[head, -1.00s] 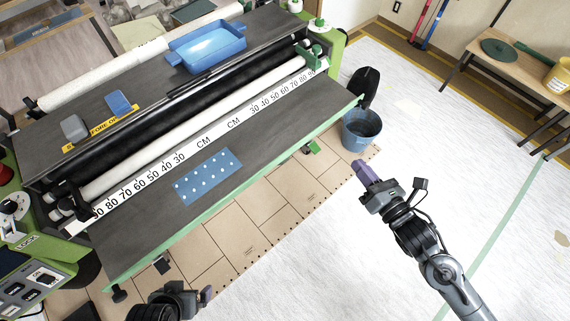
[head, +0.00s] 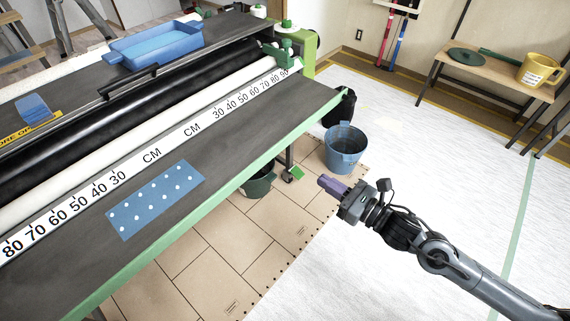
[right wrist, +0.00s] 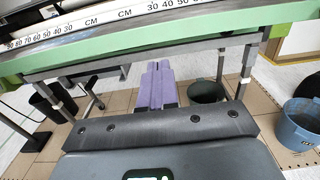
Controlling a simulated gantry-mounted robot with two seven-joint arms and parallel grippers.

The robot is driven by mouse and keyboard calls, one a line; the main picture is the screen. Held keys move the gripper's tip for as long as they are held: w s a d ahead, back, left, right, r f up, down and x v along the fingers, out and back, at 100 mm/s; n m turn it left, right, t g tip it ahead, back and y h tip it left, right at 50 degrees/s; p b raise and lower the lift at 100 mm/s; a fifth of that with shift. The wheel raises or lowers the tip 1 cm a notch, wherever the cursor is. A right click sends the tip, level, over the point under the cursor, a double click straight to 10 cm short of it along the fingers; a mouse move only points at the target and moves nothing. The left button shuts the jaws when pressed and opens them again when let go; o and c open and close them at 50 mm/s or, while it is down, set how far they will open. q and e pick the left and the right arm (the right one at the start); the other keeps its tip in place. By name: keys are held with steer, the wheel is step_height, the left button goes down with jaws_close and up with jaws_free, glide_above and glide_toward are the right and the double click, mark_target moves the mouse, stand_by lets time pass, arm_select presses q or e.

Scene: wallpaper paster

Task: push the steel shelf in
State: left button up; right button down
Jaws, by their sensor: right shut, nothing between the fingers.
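The steel shelf (head: 228,160) is a long dark grey board with a green front edge, sticking out from the front of the wallpaper paster. A blue dotted sheet (head: 155,198) lies on it. In the right wrist view the shelf's green edge (right wrist: 160,52) runs across the top, above and beyond my fingers. My right gripper (head: 326,184) has purple fingers and is shut and empty, to the right of the shelf's edge and apart from it. Its fingers also show in the right wrist view (right wrist: 157,82). My left gripper is out of view.
A blue bucket (head: 345,150) stands on the floor beyond my right gripper. A dark green bin (head: 259,184) is under the shelf. A blue tray (head: 155,46) sits on the machine's top. A wooden bench (head: 490,75) stands by the back wall. The white floor at right is clear.

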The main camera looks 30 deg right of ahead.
mark_target(277, 150)
steer(key=b+x, duration=0.3)
steer(key=x, duration=1.1)
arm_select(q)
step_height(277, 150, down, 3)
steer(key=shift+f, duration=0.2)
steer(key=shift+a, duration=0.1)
